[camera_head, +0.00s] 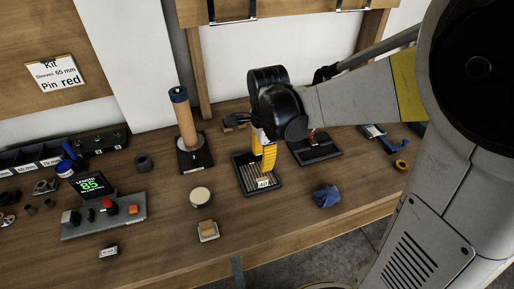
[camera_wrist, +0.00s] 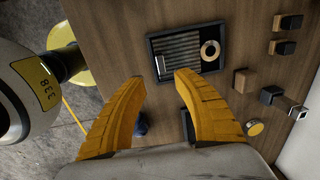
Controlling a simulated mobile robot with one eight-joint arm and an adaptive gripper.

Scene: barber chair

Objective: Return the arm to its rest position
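My gripper (camera_head: 267,165) hangs over the wooden workbench, its yellow fingers pointing down above a black tray (camera_head: 245,185) with a ribbed floor and a small label. In the wrist view my gripper (camera_wrist: 163,79) is open, with its two curved yellow fingers well apart and nothing held between them. The tray (camera_wrist: 151,44) lies beyond the fingertips there. A pale ring-shaped part (camera_wrist: 210,50) sits on its ribbed floor. My arm reaches in from the right in the head view and hides part of the bench.
A wooden cylinder (camera_head: 184,120) stands on a black base left of my gripper. A gauge with a green "85" readout (camera_head: 91,186) is further left.

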